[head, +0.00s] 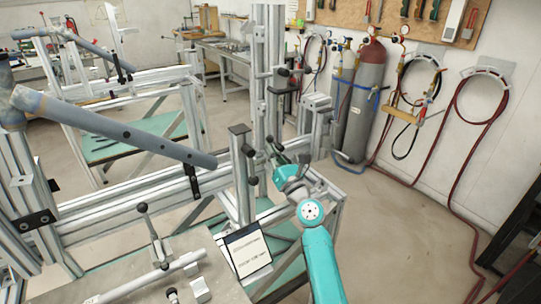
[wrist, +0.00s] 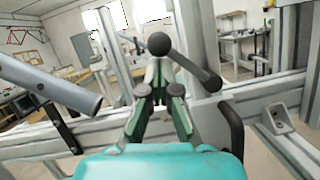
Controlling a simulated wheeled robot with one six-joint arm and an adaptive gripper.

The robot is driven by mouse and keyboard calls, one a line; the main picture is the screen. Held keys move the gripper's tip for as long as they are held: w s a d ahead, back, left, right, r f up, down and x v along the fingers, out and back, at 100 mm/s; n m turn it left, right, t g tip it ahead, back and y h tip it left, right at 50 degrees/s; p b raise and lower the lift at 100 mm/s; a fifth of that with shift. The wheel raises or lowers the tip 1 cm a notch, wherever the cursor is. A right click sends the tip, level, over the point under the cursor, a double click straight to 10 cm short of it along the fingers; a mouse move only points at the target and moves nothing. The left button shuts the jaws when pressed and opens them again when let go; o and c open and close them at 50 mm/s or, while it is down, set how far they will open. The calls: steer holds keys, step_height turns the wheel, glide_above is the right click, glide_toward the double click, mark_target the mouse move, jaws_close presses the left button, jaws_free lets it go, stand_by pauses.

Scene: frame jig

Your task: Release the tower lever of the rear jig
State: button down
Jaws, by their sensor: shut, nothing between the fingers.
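The rear jig's aluminium frame (head: 185,185) carries an upright tower (head: 267,75) with several dark ball-ended levers. In the wrist view a lever with a dark ball knob (wrist: 159,44) stands just beyond my fingertips, its thick grey arm slanting down to the right. My gripper (head: 272,150) has dark green fingers and is at the tower's lower part, among the levers. In the wrist view my gripper (wrist: 160,88) is shut and empty, with the knob above its tips. I cannot tell whether the fingers touch the lever.
A grey tube (head: 120,130) lies across the jig to the left, its end also near my gripper in the wrist view (wrist: 75,95). A profile upright (wrist: 205,45) stands close on the right. A sign (head: 247,250) hangs in front.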

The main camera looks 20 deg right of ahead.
mark_target(276, 143)
steer(key=shift+w+d+r, duration=0.15)
steer(key=shift+d+r, duration=0.25)
steer(key=shift+r, duration=0.25)
steer(key=shift+w+d+r, duration=0.1)
steer(key=shift+d+r, duration=0.3)
steer(key=shift+r, duration=0.25)
steer(key=shift+w+d+r, duration=0.15)
steer(key=shift+d+r, duration=0.1)
steer(key=shift+d, duration=0.2)
steer(key=shift+d+r, duration=0.1)
steer(key=shift+d, duration=0.05)
